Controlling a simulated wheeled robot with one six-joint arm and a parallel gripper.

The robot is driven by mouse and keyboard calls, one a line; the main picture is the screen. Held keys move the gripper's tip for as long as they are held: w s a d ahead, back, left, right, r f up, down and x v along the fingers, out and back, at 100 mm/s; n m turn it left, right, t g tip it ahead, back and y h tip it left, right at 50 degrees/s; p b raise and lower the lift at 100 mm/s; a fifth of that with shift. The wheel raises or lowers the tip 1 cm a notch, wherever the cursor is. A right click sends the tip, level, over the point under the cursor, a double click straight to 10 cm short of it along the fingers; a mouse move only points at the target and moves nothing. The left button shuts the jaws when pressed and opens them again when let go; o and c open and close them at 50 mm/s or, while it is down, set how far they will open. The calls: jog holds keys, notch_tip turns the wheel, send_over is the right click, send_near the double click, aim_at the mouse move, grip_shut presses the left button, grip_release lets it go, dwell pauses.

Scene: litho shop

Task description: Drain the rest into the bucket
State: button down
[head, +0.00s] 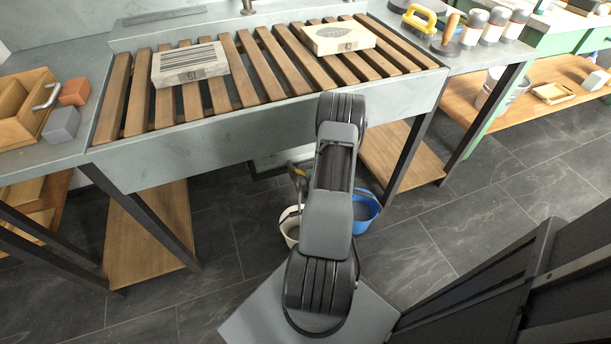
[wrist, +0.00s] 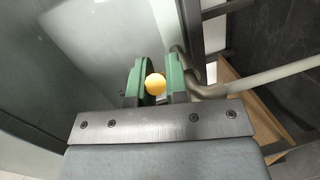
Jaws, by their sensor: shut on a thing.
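My gripper (wrist: 156,78) shows in the wrist view, its two green fingers closed on a small round orange-yellow knob (wrist: 155,86). What the knob is fixed to is hidden by the fingers. A grey bent pipe (wrist: 205,90) passes just right of the fingers. In the head view, a blue bucket (head: 368,212) stands on the floor under the grey slatted sink (head: 230,145), partly behind my arm. A white bucket (head: 289,228) with tools in it stands left of it. My gripper is hidden in the head view. No liquid flow shows.
Two printing stones, one at left (head: 190,64) and one at right (head: 338,37), lie on the wooden slats.

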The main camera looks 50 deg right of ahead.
dwell(0.4)
jog(key=c, duration=1.1)
grip_release()
jog(key=shift+p+v, duration=0.65)
jog(key=shift+v, duration=3.2)
